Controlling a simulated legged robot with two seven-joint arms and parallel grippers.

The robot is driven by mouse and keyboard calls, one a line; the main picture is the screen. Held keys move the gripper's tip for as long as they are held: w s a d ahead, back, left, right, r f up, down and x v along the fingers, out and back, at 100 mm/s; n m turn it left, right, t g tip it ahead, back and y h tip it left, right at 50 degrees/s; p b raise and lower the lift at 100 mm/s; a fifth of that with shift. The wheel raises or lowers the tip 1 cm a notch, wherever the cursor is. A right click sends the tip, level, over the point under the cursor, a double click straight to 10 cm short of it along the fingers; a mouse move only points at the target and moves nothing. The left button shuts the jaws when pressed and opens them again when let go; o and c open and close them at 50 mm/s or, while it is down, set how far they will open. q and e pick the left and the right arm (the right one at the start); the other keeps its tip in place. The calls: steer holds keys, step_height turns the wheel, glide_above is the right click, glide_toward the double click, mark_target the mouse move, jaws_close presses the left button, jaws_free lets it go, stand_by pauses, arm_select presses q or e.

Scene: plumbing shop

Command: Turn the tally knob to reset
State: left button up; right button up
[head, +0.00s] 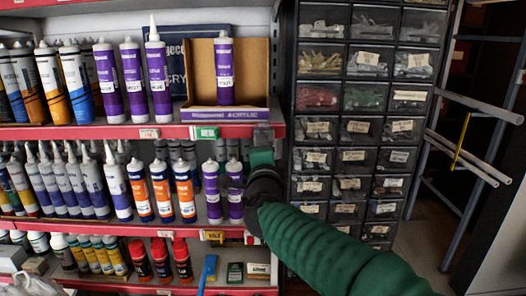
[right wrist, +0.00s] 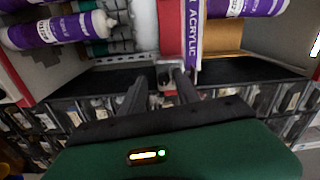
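What looks like the tally counter is a small grey housing (head: 263,135) at the right end of the red shelf edge. In the right wrist view a small grey part (right wrist: 168,70) with a dark centre, perhaps the knob, sits just beyond the fingertips, nearer the right finger. My right gripper (right wrist: 162,82) is open, with its two dark fingers apart and nothing visibly held. In the head view its green body is just below the housing, and its fingertips are hidden. I cannot tell whether a finger touches the knob. My left gripper is not in view.
More tubes (head: 211,192) stand on the lower shelf beside my right wrist. A dark cabinet of parts drawers (head: 363,125) is close on the right. A metal rack (head: 470,160) stands farther right.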

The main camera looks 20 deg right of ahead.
steer(key=shift+r, duration=0.1)
steer(key=v, duration=1.6)
steer(key=shift+s+f+p, duration=0.25)
steer(key=shift+s+p, duration=0.1)
steer(key=shift+p, duration=0.1)
